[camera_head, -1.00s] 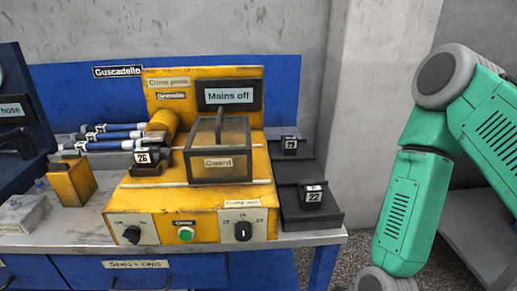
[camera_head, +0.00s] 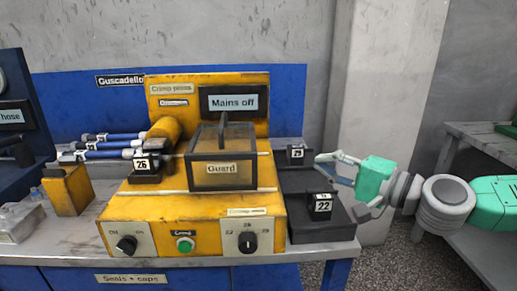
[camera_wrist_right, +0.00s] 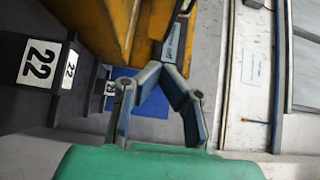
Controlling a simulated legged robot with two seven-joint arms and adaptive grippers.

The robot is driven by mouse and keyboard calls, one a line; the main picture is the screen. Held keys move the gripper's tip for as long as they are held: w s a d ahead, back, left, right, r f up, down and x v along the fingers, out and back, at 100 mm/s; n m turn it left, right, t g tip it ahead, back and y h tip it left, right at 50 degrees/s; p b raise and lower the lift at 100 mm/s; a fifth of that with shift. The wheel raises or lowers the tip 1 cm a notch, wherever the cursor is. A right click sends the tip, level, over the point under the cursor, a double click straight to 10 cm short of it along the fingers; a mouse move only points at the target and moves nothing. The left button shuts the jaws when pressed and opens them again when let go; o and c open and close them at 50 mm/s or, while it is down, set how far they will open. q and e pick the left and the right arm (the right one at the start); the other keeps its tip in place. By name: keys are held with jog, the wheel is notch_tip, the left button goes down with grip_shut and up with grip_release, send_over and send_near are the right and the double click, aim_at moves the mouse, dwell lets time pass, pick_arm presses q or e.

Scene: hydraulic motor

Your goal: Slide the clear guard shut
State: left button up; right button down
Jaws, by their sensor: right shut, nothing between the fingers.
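The clear guard (camera_head: 240,180) is a see-through box with a dark frame, a "Guard" label and a dark upright handle (camera_head: 223,135) on top. It sits on the yellow crimp press (camera_head: 170,208) between two pale rails, right of the yellow cylinder (camera_head: 163,130) and the block marked 26 (camera_head: 147,163). My right gripper (camera_head: 322,168) is shut and empty, right of the press above the dark die trays, apart from the guard. In the right wrist view its fingers (camera_wrist_right: 155,95) point toward the press (camera_wrist_right: 100,22). My left gripper is not in view.
Dark trays right of the press hold a block marked 22 (camera_head: 321,205), close below my right gripper, and a block marked 23 (camera_head: 296,153). Blue-ended hoses (camera_head: 105,152) lie left. A "Mains off" sign (camera_head: 234,102) stands behind the guard. A pale wall column (camera_head: 365,90) rises behind my arm.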

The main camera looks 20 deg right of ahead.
jog(key=w+a+b, duration=0.1)
jog(key=w+a, duration=0.3)
jog(key=w, duration=0.1)
jog(key=w+a+b, duration=0.2)
jog(key=w+a, duration=0.2)
jog(key=a, duration=0.1)
jog(key=shift+w+a+r, duration=0.15)
jog(key=shift+w+a, duration=0.05)
jog(key=shift+w, duration=0.2)
jog(key=shift+d, duration=0.75)
jog(key=w+a, duration=0.1)
jog(key=a, duration=0.4)
jog(key=w+a, duration=0.2)
jog(key=a, duration=0.4)
jog(key=w+a, duration=0.1)
jog(key=a, duration=0.4)
jog(key=shift+w+a, duration=0.2)
jog(key=shift+w, duration=0.1)
jog(key=shift+a, duration=0.15)
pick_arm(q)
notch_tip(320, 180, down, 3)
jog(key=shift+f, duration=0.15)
